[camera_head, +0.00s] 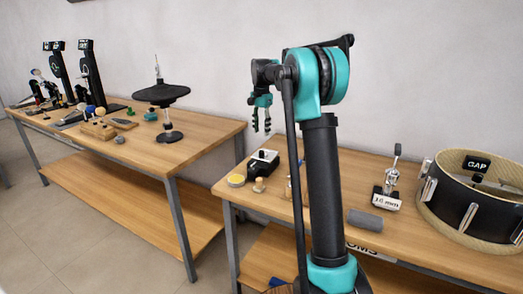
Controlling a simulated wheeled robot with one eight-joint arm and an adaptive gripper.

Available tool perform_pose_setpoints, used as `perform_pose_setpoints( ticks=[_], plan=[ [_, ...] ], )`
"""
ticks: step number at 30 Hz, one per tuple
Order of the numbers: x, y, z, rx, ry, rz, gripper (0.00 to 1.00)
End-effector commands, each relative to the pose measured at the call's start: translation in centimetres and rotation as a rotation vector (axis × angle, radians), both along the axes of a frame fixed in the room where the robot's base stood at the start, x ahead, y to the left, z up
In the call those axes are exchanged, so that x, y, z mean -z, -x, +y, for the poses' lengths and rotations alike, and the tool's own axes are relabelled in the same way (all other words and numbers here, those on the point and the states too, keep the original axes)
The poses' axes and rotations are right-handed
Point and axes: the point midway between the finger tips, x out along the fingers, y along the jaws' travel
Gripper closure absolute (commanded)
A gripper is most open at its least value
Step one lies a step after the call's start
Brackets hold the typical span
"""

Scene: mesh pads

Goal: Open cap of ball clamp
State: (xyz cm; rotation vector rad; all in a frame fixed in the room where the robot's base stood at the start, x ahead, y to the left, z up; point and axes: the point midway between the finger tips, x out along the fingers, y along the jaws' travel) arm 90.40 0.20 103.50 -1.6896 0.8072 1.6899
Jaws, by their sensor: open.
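A metal clamp-like device with an upright lever (391,180) stands on the right table, on a white block labelled "16 mm" (387,199). It may be the ball clamp, but its cap is too small to make out. A dark label reading "CAP" or "GAP" (477,163) shows at the round drum (475,212) to its right. My gripper (261,130) hangs fingers down, open and empty, at the picture's middle. It is well left of the metal device, apart from it, with my arm's upright link between them.
The right table (340,170) also holds a black box with a white top (263,160), a yellow disc (236,180), small wooden pieces (258,185) and a grey cylinder (365,220). The left table (200,125) carries pedals and a round black pad (161,94).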

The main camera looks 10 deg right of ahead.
Motion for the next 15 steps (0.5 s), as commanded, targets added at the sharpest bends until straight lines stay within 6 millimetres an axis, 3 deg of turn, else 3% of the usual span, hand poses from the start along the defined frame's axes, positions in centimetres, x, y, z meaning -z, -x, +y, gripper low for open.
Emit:
perform_pose_setpoints(
  ticks=[9, 15],
  plan=[
    [6.3, 0.0, 0.0, -0.001, 0.000, 0.000, 0.59],
    [8.9, 0.0, 0.0, -0.001, 0.000, 0.000, 0.59]
  ],
)
